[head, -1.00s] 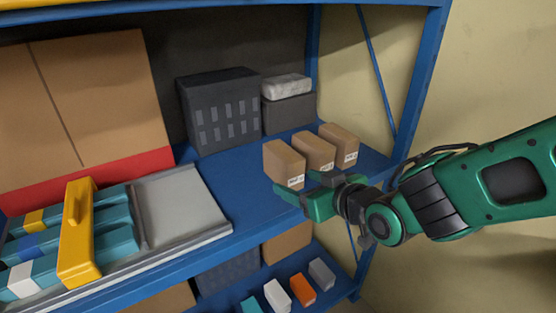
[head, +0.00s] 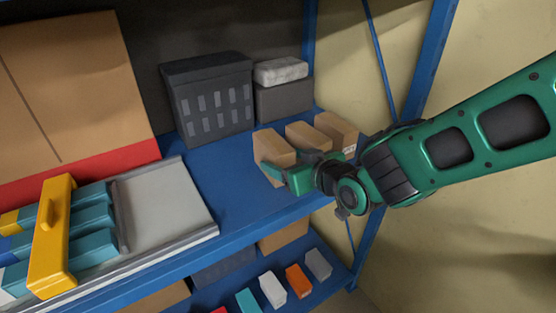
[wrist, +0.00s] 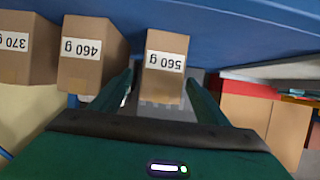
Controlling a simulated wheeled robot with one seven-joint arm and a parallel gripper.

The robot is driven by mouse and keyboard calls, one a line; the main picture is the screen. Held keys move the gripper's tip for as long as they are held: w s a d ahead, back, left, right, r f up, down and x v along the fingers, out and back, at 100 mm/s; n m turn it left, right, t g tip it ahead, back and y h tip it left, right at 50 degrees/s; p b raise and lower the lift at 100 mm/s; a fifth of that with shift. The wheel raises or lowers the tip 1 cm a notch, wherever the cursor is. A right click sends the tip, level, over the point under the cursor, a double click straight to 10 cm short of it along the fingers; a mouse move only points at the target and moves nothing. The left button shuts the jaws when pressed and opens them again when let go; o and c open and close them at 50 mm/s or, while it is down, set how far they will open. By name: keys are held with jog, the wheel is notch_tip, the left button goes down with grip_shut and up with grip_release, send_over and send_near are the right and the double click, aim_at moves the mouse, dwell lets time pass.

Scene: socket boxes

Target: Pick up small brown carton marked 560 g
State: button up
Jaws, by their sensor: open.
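The small brown carton marked 560 g (wrist: 165,82) shows its label upside down in the wrist view, between the two fingers of my gripper (wrist: 160,88). It is the leftmost of three brown cartons in the head view (head: 272,147), standing on the blue shelf. My gripper (head: 287,170) is open and empty, at the cartons' front, with one finger across the lower front of this carton. Gaps show on both sides of the carton in the wrist view. How deep it sits between the fingers is unclear.
Cartons marked 460 g (wrist: 88,55) and 370 g (wrist: 25,48) stand close beside it. A dark grey crate (head: 208,105) and a grey box (head: 284,98) stand behind. A blue shelf post (head: 428,65) rises to the right. Bare blue shelf (head: 225,170) lies to the left.

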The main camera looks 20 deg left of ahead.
jog(key=shift+x, duration=2.6)
jog(key=shift+r, duration=0.1)
jog(key=c, duration=1.6)
jog(key=shift+a+r, duration=0.1)
